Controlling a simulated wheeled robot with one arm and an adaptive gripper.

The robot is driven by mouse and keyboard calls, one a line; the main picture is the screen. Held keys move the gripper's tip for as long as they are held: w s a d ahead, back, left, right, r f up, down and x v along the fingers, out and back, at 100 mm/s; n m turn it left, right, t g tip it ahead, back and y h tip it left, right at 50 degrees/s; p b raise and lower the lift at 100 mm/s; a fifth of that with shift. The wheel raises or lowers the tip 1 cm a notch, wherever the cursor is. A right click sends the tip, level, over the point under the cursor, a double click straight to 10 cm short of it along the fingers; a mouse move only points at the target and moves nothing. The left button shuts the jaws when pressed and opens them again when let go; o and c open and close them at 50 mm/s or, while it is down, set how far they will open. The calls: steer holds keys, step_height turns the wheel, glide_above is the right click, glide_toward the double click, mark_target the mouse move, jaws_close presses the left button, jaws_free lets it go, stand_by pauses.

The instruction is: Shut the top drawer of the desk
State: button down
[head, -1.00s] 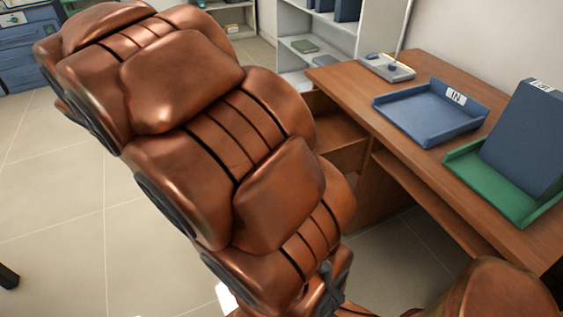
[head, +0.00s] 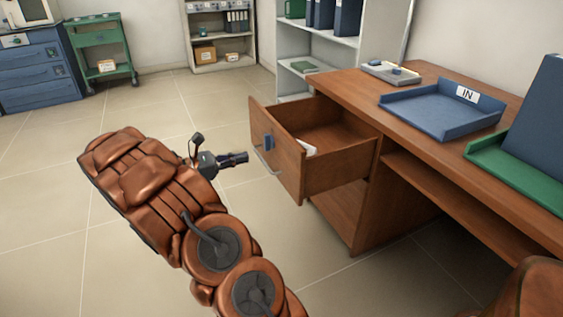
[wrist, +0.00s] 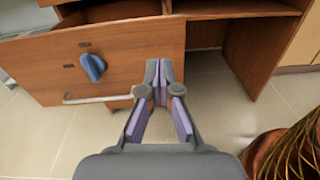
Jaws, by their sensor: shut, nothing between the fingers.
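The desk (head: 350,205) is brown wood and stands at the right in the head view. Its top drawer (head: 290,160) is pulled well out, and a white item lies inside. The drawer front carries a blue knob-like piece and a metal bar handle (head: 266,161). My gripper (head: 246,157) is shut and empty, a little in front of the drawer front and apart from it. In the wrist view the drawer front (wrist: 130,55) fills the upper left, with the blue piece (wrist: 93,68) left of my gripper (wrist: 157,66). The handle is partly hidden behind the fingers.
Shelves (head: 320,50) stand behind the desk. The floor left of the drawer is clear.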

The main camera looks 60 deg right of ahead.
step_height(320, 180, down, 2)
steer(key=w+d, duration=0.1)
steer(key=b, duration=0.4)
glide_toward(290, 147)
steer(key=shift+n+h, duration=0.4)
steer(key=x, duration=0.3)
steer(key=f+x, duration=0.1)
steer(key=x, duration=0.1)
steer(key=shift+s+d, duration=0.25)
steer(key=shift+s+d+r+b, duration=0.15)
steer(key=shift+s+d+b, duration=0.25)
steer(key=shift+d, duration=0.2)
